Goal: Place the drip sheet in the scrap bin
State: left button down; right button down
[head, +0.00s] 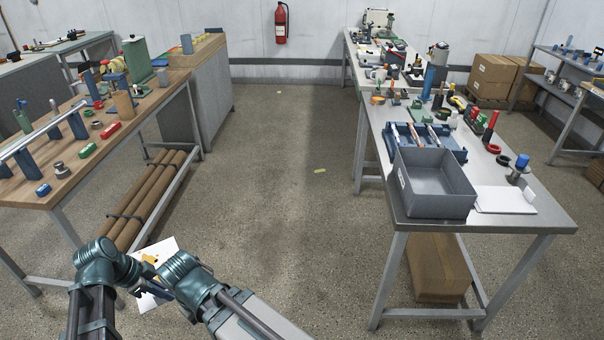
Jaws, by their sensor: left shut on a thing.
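The drip sheet (164,246), a white sheet with yellow-brown and dark marks, shows low at the left between my arm links, which cover part of it. My left gripper (154,291) is shut on the sheet; its fingertips are largely hidden. My right gripper cannot be made out. A grey open-topped bin (434,204), likely the scrap bin, stands at the near edge of the right table, well to the right of the sheet. Its visible inside looks empty.
The right table (540,216) also holds a blue rack (454,154) behind the bin, a white pad (505,200) beside it, and several tools. A cluttered wooden bench (70,182) stands left, with brown rolls (150,200) below. The floor between is mostly clear.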

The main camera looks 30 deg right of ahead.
aim_at(427, 190)
jog(key=k+l+z, duration=0.1)
jog(key=z, duration=0.3)
jog(key=k+l+z, duration=0.1)
jog(key=l+z, duration=0.65)
jog(key=k+l, duration=0.1)
jog(key=l, duration=0.35)
jog(key=l+z, duration=0.1)
jog(key=l, duration=0.4)
jog(key=k, duration=0.05)
